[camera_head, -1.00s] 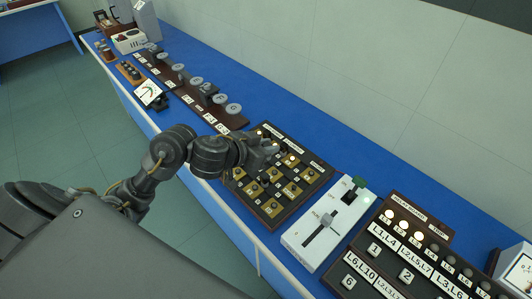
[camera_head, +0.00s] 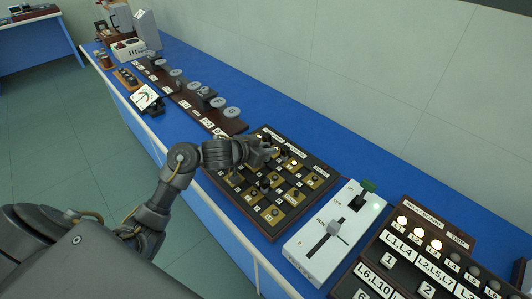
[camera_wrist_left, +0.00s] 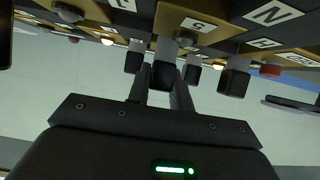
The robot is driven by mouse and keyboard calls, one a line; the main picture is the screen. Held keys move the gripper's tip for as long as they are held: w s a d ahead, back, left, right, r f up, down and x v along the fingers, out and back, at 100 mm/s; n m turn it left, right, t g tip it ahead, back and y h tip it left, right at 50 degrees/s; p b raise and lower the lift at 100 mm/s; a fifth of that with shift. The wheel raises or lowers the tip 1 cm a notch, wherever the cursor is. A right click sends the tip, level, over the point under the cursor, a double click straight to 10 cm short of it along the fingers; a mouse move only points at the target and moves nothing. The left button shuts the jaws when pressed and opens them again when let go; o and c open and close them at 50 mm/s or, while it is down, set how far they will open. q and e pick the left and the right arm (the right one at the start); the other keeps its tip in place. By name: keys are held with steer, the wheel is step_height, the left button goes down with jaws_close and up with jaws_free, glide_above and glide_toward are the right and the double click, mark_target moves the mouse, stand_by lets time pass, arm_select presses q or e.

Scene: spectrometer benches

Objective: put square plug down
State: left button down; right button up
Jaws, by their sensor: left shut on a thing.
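A dark plugboard (camera_head: 257,218) with brass squares and white letter labels lies on the blue bench in the head view. My left gripper (camera_head: 266,153) is over its far left part. In the left wrist view the fingers (camera_wrist_left: 164,72) are shut on a small black block, the square plug (camera_wrist_left: 163,76), close to the board's lettered face (camera_wrist_left: 215,35). I cannot tell whether the plug touches the board. In the head view the plug is too small and hidden by the gripper to make out. My right gripper is in neither view.
Another black plug (camera_wrist_left: 234,81) stands just beside the fingers, with a red-ended part (camera_wrist_left: 270,70) beyond it. A white switch box (camera_head: 330,238) and a lamp panel (camera_head: 425,255) are to the right. A row of round dials (camera_head: 204,92) runs left. Blue bench behind the board is clear.

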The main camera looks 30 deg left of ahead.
arm_select(q)
steer(key=shift+f, duration=0.3)
steer(key=shift+f, duration=0.1)
steer(key=c, duration=1.3)
jaws_free()
steer(key=shift+o, duration=0.2)
steer(key=shift+s+r, duration=0.15)
steer(key=shift+r, duration=0.1)
steer(key=p+v, duration=0.3)
steer(key=v, duration=0.8)
steer(key=shift+s+a+r, duration=0.1)
steer(key=shift+s+a, duration=0.1)
steer(key=shift+s, duration=0.15)
